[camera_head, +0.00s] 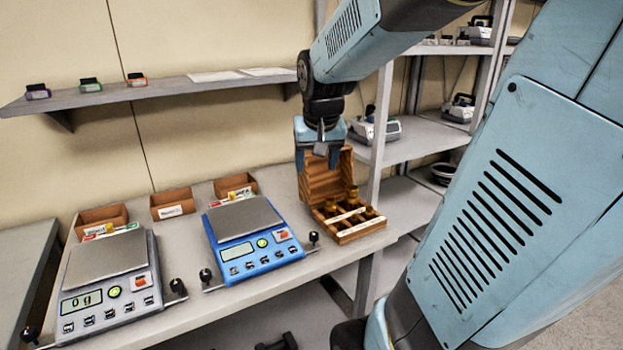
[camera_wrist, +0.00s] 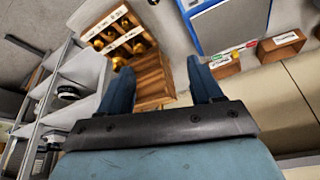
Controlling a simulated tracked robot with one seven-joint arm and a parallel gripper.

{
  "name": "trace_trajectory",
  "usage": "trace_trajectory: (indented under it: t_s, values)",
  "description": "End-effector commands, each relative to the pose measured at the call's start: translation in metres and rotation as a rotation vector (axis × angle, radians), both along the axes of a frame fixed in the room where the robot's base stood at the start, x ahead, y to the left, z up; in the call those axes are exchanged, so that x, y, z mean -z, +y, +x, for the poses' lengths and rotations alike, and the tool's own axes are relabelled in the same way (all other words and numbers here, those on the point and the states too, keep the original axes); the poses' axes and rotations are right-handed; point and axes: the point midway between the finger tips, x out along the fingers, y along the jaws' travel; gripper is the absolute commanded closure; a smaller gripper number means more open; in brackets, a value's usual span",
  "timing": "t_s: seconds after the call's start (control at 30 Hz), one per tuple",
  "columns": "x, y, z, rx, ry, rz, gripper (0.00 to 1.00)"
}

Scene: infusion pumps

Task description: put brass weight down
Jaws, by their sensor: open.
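Several brass weights (camera_head: 330,206) sit in the compartments of an open wooden box (camera_head: 348,235) at the right end of the bench. They also show in the wrist view (camera_wrist: 118,62), with the wooden box (camera_wrist: 152,80) beyond my left finger. My gripper (camera_head: 318,165) is above and behind the box, near its raised lid (camera_head: 326,178). In the wrist view my gripper's two fingers (camera_wrist: 158,82) are spread wide with nothing between them. Which weight is the one in the task, I cannot tell.
A blue scale (camera_head: 250,235) stands left of the box, and a grey scale (camera_head: 108,285) reading 0 g stands further left. Small cardboard bins (camera_head: 172,204) line the bench's back. A wall shelf (camera_head: 150,92) runs behind, and a metal rack (camera_head: 420,145) stands at the right.

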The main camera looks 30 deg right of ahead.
Motion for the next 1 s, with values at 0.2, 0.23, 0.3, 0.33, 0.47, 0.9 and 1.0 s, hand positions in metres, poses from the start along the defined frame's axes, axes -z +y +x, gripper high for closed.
trace_trajectory:
  t_s: [0.2, 0.23, 0.3, 0.33, 0.47, 0.9, 1.0]
  values:
    - [-0.023, 0.034, -0.056, -0.138, -0.053, -0.012, 0.35]
    - [-0.025, 0.038, -0.063, -0.158, -0.059, -0.014, 0.35]
    - [-0.028, 0.046, -0.080, -0.200, -0.074, -0.018, 0.35]
    - [-0.029, 0.049, -0.086, -0.215, -0.080, -0.019, 0.35]
    - [-0.031, 0.059, -0.109, -0.274, -0.098, -0.022, 0.35]
    - [-0.031, 0.077, -0.126, -0.318, -0.110, -0.026, 0.35]
    - [-0.031, 0.077, -0.125, -0.318, -0.110, -0.026, 0.35]
